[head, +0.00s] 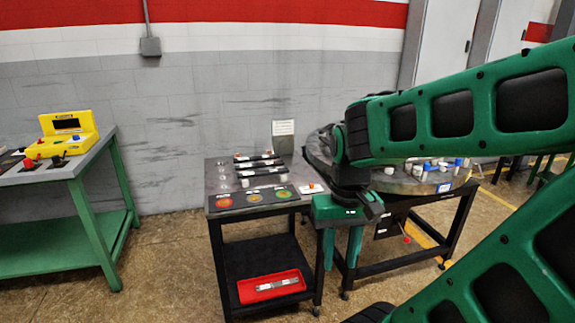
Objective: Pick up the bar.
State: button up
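A silver-grey bar (277,284) lies in a shallow red tray (246,293) on the dark lower shelf of the small table. My green gripper (342,262) points down at the right side of this table, to the right of and above the bar. Its two fingers are apart, with nothing visible between them. Several dark rods with pale ends (258,162) lie on the tabletop; I cannot tell whether the task's bar is one of them.
The small table (225,205) has dark legs and three coloured discs along its front. A round table (440,186) with many small parts stands right, partly behind my arm. A green-legged bench (85,165) with a yellow device (68,135) stands left. Floor between is clear.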

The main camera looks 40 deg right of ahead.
aim_at(265, 157)
jog(key=z, duration=0.4)
jog(key=k, duration=0.95)
jog(key=z, duration=0.95)
jog(key=i, duration=1.95)
jog(key=u, duration=0.7)
jog(key=i, duration=0.75)
jog(key=u, duration=0.5)
